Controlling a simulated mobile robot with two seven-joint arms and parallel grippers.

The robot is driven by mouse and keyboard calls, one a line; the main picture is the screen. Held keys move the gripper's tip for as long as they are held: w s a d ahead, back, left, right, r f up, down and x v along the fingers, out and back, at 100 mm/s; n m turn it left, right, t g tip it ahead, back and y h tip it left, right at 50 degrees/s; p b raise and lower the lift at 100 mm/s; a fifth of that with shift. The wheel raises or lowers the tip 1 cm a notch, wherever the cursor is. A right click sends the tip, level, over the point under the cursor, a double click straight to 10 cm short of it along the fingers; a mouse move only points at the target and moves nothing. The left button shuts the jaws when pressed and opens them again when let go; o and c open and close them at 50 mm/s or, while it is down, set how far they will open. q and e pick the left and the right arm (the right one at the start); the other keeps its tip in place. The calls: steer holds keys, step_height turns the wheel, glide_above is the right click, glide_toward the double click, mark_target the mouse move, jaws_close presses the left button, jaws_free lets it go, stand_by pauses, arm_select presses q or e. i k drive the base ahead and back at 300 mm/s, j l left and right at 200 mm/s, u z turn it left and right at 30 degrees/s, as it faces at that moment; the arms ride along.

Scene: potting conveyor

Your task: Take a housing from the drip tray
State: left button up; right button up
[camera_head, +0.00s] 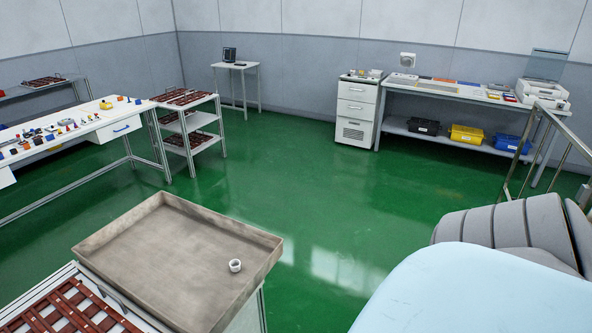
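The drip tray (170,241) is a shallow grey-brown tray with raised walls at the lower left, on top of a metal-framed stand. One small white, ring-like housing (235,265) with a dark opening at its top sits inside it, near the right wall. The rest of the visible tray floor is bare. Neither of my grippers shows, so I cannot see whether they are open or shut.
A reddish-brown slotted rack (72,309) lies in front of the tray, cut off by the picture's edge. A white workbench (119,128) with small parts and a rack cart (186,100) stand behind at left. Green floor (290,190) is clear in the middle.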

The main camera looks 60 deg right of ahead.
mark_target(234, 265)
steer(key=k+z, duration=0.1)
steer(key=z, duration=1.15)
steer(key=i+u, duration=0.3)
steer(key=u, duration=0.15)
steer(key=i+l+u, duration=0.15)
steer(key=l+u, duration=0.25)
steer(key=i+l+u, duration=0.15)
steer(key=l+u, duration=0.15)
steer(key=u, duration=0.15)
